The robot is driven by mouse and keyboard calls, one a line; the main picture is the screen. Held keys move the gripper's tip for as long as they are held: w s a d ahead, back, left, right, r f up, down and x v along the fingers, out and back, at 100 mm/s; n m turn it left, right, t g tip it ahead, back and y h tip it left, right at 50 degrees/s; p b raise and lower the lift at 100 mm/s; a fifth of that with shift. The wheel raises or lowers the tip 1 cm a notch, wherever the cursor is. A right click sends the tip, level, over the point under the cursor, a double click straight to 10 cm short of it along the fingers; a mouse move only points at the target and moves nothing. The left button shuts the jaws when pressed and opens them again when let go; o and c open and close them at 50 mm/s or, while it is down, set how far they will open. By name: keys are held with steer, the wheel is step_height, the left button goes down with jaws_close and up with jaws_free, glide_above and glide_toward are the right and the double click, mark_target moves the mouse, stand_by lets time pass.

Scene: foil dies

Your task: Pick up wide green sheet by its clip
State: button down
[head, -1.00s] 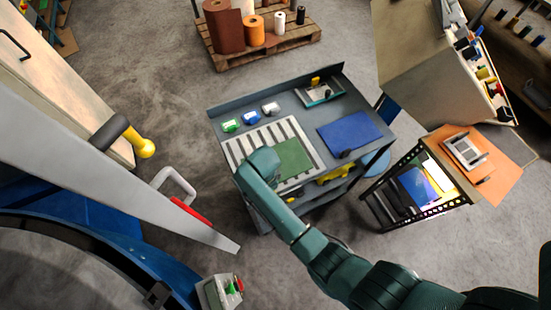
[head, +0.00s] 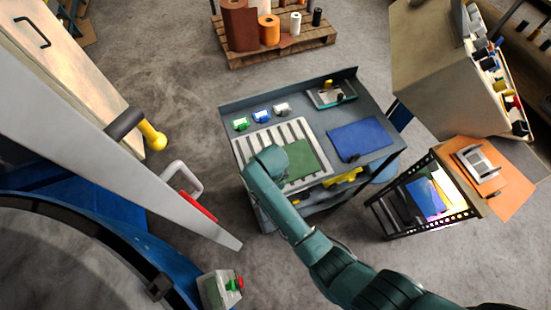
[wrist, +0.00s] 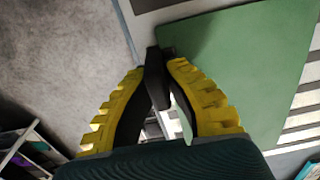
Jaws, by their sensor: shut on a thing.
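The wide green sheet (head: 301,160) lies on the white slatted rack on top of the grey cart. It also shows in the wrist view (wrist: 245,70), reaching up and to the right from its clip. The black clip (wrist: 154,66) is at the sheet's near left corner. The yellow fingers of my gripper (wrist: 153,78) are shut on this clip, one on each side. In the head view my arm covers the gripper, the clip and the sheet's left part. I cannot tell whether the sheet is lifted off the rack.
A blue sheet (head: 360,137) with a black clip lies right on the cart (head: 330,120). Small green, blue and white items (head: 262,116) and a tool tray (head: 331,94) stand along its back. A black-framed stand (head: 425,200) is to the right. A white beam (head: 110,160) crosses the left.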

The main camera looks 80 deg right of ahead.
step_height(320, 180, up, 12)
steer(key=shift+w+d+r+p, duration=0.1)
steer(key=shift+r+p, duration=0.1)
steer(key=shift+p, duration=0.75)
step_height(320, 180, up, 15)
steer(key=p, duration=1.2)
